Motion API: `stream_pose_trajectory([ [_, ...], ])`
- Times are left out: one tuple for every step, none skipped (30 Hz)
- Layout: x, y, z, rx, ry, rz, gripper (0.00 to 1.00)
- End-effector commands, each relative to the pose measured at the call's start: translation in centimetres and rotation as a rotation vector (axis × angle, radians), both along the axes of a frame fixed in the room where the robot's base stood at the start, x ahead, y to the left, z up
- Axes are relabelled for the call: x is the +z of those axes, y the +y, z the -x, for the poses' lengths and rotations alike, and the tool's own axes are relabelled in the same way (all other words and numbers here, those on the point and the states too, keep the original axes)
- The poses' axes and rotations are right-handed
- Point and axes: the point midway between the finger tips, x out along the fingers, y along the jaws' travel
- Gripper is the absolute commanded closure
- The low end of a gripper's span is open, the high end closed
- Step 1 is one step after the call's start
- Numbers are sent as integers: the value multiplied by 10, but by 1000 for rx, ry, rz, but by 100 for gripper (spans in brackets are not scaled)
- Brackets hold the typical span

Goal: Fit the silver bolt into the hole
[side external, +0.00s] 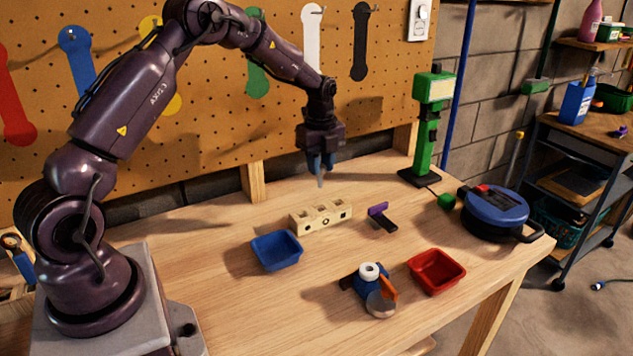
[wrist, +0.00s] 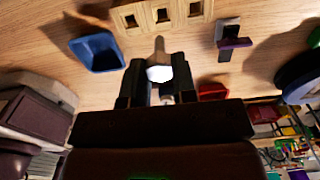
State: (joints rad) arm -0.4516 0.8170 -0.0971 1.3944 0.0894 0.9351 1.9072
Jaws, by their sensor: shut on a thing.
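My gripper (side external: 320,163) is shut on the silver bolt (side external: 320,181) and holds it in the air, roughly upright, above the far part of the wooden block. In the wrist view the bolt (wrist: 159,52) sticks out between my gripper's fingers (wrist: 158,82), with its pale head between them. The wooden block (side external: 321,217) stands on the workbench with square openings on top and round holes in its front side. It also shows at the top of the wrist view (wrist: 164,16). The bolt is apart from the block.
A blue tray (side external: 277,251) stands left of the block and a red tray (side external: 437,271) to the right. A purple-and-black clamp-like item (side external: 381,217) lies near the block. A green post (side external: 428,130) and blue round device (side external: 495,211) are right.

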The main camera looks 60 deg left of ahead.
Motion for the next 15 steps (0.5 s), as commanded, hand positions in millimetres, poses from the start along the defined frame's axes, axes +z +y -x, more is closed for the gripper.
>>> stream_pose_trajectory([
  [4,2,-3,2,-2,-1,100],
  [6,2,-4,3,-1,0,100],
  [7,3,-5,3,-2,0,100],
  [8,3,-4,5,-1,0,100],
  [8,2,-3,5,0,0,100],
  [8,2,-3,5,0,0,100],
  [8,2,-3,6,0,0,100],
  [8,2,-3,6,-1,0,100],
  [8,2,-3,5,-1,0,100],
  [8,2,-3,5,-1,0,100],
  [8,1,-3,5,-1,0,100],
  [8,1,-3,5,-1,0,100],
  [8,2,-3,5,-1,0,100],
  [8,2,-3,5,-1,0,100],
  [7,1,-3,4,-1,0,100],
])
